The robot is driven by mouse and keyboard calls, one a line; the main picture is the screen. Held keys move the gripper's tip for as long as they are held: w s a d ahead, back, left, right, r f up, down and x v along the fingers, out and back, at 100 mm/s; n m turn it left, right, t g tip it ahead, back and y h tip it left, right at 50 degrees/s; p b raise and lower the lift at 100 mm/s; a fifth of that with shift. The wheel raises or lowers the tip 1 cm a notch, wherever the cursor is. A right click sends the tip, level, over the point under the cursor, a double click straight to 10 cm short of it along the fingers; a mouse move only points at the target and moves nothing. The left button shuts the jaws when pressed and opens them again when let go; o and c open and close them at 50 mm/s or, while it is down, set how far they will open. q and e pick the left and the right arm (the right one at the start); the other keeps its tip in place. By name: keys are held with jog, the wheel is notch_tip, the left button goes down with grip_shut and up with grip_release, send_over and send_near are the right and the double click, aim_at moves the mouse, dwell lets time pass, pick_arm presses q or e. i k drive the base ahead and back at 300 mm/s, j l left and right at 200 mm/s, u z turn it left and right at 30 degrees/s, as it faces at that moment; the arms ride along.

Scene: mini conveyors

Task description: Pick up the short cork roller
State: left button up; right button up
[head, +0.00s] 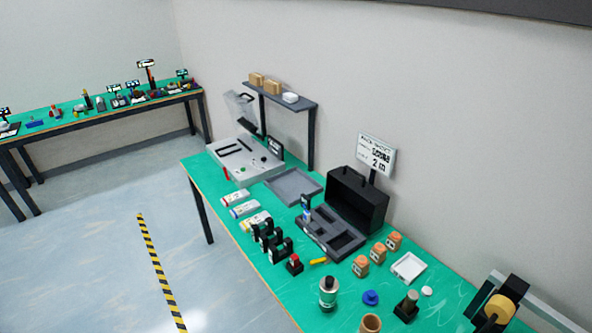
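Two tan, cork-coloured round pieces show in the head view. One is an upright tan cylinder (371,324) at the bottom edge of the picture, partly cut off, standing on the green table. The other is a tan roller (498,308) held in a black stand at the lower right. I cannot tell for sure which of them is the short cork roller. Neither of my grippers is in view.
The green table (451,291) carries an open black case (357,201), a grey tray (292,186), several orange-brown blocks (378,253), a silver cylinder (328,292) and a white dish (408,267). A wall stands behind. Floor at left is open, with striped tape (160,270).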

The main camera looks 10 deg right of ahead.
aim_at(412, 297)
jog(key=z, duration=1.65)
